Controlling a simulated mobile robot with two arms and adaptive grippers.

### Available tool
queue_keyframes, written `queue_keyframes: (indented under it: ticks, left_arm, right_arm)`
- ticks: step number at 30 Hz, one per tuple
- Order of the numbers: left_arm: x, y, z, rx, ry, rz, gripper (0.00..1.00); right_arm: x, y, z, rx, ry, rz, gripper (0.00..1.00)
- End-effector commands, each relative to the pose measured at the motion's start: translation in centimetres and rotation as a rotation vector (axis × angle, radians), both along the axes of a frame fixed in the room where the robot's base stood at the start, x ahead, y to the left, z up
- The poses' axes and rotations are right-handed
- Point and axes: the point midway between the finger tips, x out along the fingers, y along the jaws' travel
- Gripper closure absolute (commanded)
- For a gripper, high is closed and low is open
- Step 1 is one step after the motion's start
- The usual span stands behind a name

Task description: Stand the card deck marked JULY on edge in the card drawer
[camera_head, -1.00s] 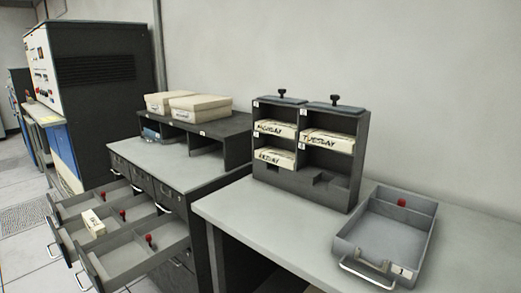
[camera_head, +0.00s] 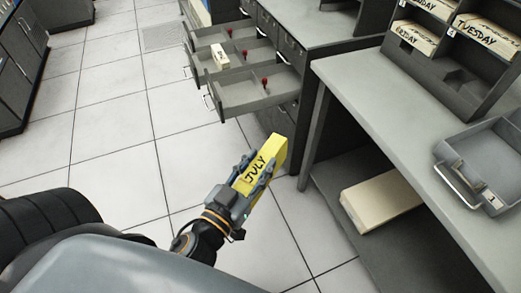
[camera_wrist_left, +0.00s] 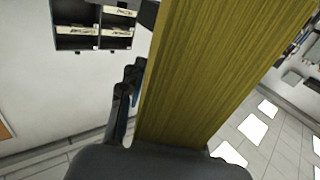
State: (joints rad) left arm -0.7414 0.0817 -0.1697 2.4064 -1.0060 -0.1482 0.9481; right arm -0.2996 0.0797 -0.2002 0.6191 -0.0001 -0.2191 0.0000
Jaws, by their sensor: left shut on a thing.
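The yellow deck marked JULY (camera_head: 272,150) is between the fingers of my left gripper (camera_head: 257,168), which is shut on it. The deck is held above the floor, left of the table, slanting up to the right with its lettered face showing. In the left wrist view the deck (camera_wrist_left: 205,70) fills the middle and hides much behind it. A grey drawer-like tray (camera_head: 443,154) with a front handle lies on the table at the right, partly cut off. Its visible inside looks empty. My right gripper is not seen.
Open cabinet drawers (camera_head: 225,105) with red knobs stick out at top centre; one holds a pale deck (camera_head: 220,56). The table (camera_head: 375,85) bears a rack with decks marked TUESDAY (camera_head: 487,32) and FRIDAY (camera_head: 416,38). A long pale box (camera_head: 382,200) lies on the shelf below.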

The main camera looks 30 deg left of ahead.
Motion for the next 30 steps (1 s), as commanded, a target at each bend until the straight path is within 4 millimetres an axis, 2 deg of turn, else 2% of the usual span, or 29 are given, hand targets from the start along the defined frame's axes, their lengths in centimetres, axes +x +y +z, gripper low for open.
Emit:
queue_keyframes:
  ticks: [8, 21, 30]
  left_arm:
    - [1.3, -2.7, 1.0, 0.012, -0.004, -0.181, 1.0]
    - [4.1, -8.5, 2.7, 0.01, -0.007, -0.549, 1.0]
    - [5.5, -11.5, 3.6, 0.01, -0.007, -0.743, 1.0]
  right_arm:
    - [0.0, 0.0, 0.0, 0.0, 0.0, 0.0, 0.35]
    - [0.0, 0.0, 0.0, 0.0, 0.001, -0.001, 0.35]
    - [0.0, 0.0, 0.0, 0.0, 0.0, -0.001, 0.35]
